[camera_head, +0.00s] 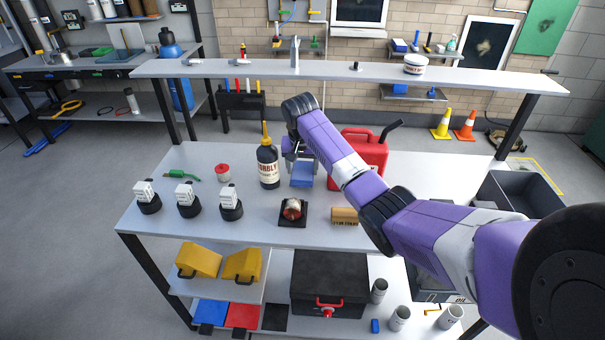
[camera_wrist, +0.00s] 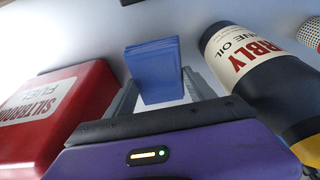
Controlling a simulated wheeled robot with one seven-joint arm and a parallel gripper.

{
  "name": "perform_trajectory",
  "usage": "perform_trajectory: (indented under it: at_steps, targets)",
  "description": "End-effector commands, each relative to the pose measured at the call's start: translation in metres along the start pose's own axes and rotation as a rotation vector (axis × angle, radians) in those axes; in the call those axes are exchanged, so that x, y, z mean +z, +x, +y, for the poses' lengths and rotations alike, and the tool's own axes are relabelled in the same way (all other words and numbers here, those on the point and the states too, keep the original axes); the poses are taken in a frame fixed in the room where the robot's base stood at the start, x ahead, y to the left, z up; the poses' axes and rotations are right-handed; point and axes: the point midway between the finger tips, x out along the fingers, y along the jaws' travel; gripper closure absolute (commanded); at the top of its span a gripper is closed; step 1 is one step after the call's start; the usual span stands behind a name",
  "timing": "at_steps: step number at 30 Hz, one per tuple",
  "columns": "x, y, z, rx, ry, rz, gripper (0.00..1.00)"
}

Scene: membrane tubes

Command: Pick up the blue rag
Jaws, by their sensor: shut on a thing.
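The blue rag (camera_head: 302,174) is a folded flat stack at the middle of the workbench top, between the black oil bottle and the red fuel can. My gripper (camera_head: 301,160) reaches down over it and is shut on it. In the wrist view the blue rag (camera_wrist: 153,68) stands up between the two grey fingers of my gripper (camera_wrist: 158,92). The fingers press on its two sides, and its lower part is hidden by the gripper body. I cannot tell whether the rag touches the bench.
The black oil bottle (camera_head: 268,166) stands close left of my gripper. The red fuel can (camera_head: 365,157) stands close right. A raised shelf (camera_head: 345,73) runs along the back. A round part on a black base (camera_head: 292,211) and a tan block (camera_head: 344,216) lie in front.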

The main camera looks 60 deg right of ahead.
Motion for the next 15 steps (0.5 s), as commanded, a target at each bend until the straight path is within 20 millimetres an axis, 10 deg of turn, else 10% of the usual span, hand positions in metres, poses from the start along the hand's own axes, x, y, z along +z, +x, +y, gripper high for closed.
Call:
perform_trajectory:
  at_steps: [15]
  targets:
    - [-0.037,-0.129,-0.001,-0.002,0.001,0.004,0.77]
